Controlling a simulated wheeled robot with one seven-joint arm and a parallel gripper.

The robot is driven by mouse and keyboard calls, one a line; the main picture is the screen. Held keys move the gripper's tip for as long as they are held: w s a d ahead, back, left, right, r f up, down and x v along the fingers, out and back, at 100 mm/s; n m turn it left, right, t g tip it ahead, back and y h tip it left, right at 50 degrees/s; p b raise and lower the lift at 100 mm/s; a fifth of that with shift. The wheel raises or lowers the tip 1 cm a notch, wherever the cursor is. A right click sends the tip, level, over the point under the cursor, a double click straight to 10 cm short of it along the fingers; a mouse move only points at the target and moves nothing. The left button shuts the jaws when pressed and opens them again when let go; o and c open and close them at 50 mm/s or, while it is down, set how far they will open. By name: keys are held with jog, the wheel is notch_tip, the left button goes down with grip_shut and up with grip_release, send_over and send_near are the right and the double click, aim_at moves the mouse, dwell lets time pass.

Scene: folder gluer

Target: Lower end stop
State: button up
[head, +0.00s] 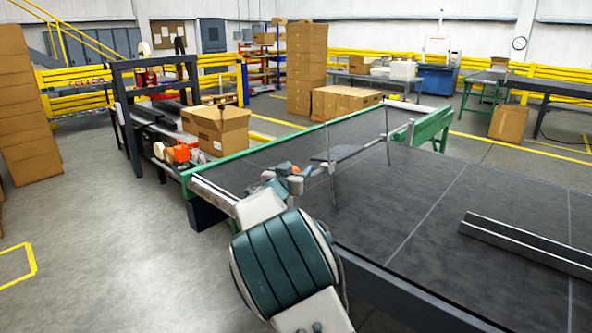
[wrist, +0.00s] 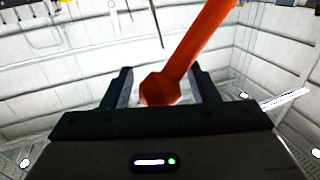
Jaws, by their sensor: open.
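An orange-red lever (wrist: 188,52) with a thick, faceted end slants down from the top in the wrist view. Its lower end shows between the two dark fingers of my gripper (wrist: 160,86), with gaps on both sides. My gripper (head: 287,172) is open, at the left post by the bed's near left side. Small orange parts show there in the head view, but my arm partly hides them. I cannot tell whether a finger touches the lever.
The dark belt bed (head: 400,215) fills the right, with a metal rail (head: 530,246) on it. A green side beam (head: 290,141) edges its far left. The grey floor (head: 110,215) at left is clear.

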grip_shut()
